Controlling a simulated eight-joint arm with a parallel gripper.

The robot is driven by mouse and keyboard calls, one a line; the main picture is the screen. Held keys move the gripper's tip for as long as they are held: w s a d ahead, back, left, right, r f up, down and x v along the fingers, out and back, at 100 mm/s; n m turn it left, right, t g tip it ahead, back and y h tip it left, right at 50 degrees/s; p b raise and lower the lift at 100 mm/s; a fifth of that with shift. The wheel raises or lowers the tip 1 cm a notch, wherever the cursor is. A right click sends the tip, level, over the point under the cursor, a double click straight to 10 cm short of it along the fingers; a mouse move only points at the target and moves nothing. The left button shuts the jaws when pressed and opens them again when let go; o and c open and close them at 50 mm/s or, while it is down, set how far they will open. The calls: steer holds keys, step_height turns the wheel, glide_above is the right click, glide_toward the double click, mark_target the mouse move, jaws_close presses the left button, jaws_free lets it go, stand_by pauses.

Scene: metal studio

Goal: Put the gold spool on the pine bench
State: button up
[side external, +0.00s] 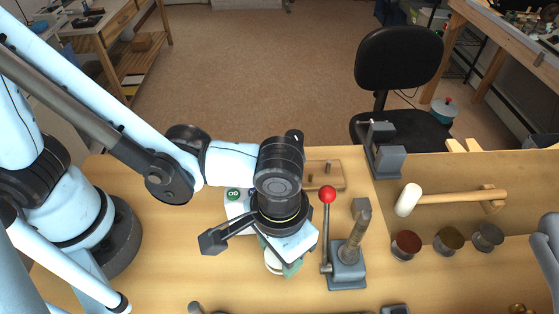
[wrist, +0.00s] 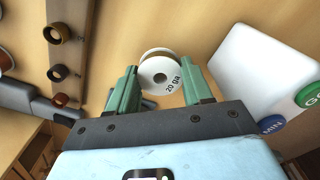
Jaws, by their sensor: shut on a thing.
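My gripper (wrist: 160,88) has its two green fingers closed on both sides of the gold spool (wrist: 161,72), which has a white face marked "20 ga" and a tan-gold rim. In the side external view my gripper (side external: 284,268) points down at the middle of the pine bench (side external: 180,262), and a pale part of the spool (side external: 273,264) shows by the fingers. My wrist hides the rest of it. The bench (wrist: 205,22) lies behind the spool in the wrist view. I cannot tell whether the spool touches the bench.
A white box (wrist: 262,62) with green and blue buttons is close beside the gripper. A lever press (side external: 347,262) with a red knob stands just right.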

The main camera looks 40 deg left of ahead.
steer(key=shift+f, duration=0.8)
steer(key=shift+f, duration=0.15)
steer(key=o, duration=1)
step_height(320, 180, up, 12)
steer(key=w+a+t, duration=0.2)
steer(key=w+a, duration=0.1)
steer(key=a, duration=0.5)
steer(key=w+a+r+n+t, duration=0.1)
steer(key=w+a+t, duration=0.1)
steer(key=a, duration=0.7)
steer(key=w+a+t, duration=0.3)
steer(key=w+a, duration=0.1)
steer(key=a, duration=0.5)
steer(key=shift+w+a+r+n, duration=0.15)
steer(key=shift+r+n, duration=0.15)
steer(key=shift+n, duration=0.1)
